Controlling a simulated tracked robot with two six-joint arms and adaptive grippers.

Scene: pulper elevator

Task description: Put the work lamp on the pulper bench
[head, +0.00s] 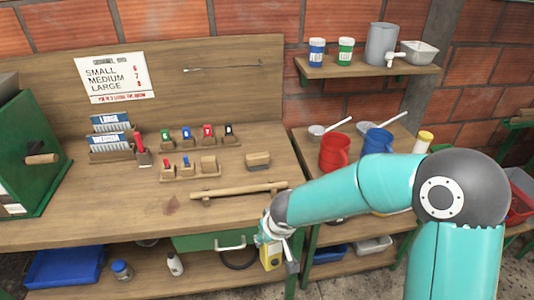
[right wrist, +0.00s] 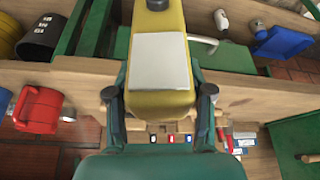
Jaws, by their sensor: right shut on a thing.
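The yellow work lamp (head: 271,257) is held in my right gripper (head: 275,240) in front of the pulper bench (head: 110,205), near its front right corner and just below the top's level. In the right wrist view the lamp (right wrist: 155,95) fills the upper middle, with a pale panel on its face. The two fingers of my right gripper (right wrist: 160,100) are shut on its sides. Part of the lamp is hidden by the gripper in the head view. My left gripper is not in view.
A wooden bar (head: 238,191) lies along the bench's front right. Small numbered pieces stand in wooden racks (head: 190,171) behind it. A green machine (head: 30,150) stands at the left. The bench's front left is clear. A red jug (head: 335,152) stands on the right-hand table.

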